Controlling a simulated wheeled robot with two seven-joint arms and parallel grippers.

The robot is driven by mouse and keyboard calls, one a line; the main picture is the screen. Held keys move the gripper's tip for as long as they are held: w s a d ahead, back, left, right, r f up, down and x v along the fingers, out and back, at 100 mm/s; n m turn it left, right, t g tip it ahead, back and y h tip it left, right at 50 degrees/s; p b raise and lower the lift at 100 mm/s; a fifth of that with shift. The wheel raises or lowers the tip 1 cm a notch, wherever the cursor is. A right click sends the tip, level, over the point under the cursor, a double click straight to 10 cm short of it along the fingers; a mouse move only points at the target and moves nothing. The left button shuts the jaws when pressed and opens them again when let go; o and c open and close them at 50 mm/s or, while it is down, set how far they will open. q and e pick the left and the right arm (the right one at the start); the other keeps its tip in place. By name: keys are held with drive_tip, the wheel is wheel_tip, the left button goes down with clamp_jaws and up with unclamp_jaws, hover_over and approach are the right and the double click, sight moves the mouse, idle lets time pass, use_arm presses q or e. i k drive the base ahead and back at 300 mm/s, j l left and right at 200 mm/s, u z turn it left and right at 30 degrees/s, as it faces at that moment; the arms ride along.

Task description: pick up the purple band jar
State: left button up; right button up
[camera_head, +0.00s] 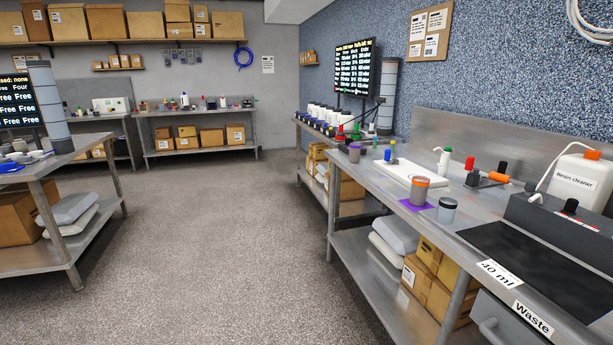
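A small grey jar with a purple band near its top (354,153) stands upright near the left end of the right-hand metal bench (392,192). It is small in the view, so its details are hard to tell. On the same bench, closer to me, a jar with an orange band (419,191) stands on a purple square mat (403,204). A grey jar with a dark top (446,210) stands just right of that mat. Neither of my grippers shows in the head view.
A white tray (408,177), a resin cleaner jug (578,182) and a dark machine (560,222) occupy the right bench. A second bench (72,150) stands at the left. The floor (200,235) between the benches is clear.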

sight(354, 151)
drive_tip(key=i+j+z, duration=0.1)
drive_tip(key=i+z, duration=0.15)
drive_tip(key=i, duration=0.25)
drive_tip(key=i+j+z, duration=0.2)
drive_tip(key=i, duration=0.3)
drive_tip(key=i+z, duration=0.15)
drive_tip(key=z, duration=0.25)
drive_tip(key=i+j+z, duration=0.15)
drive_tip(key=z, duration=0.2)
drive_tip(key=i+j+z, duration=0.15)
drive_tip(key=z, duration=0.25)
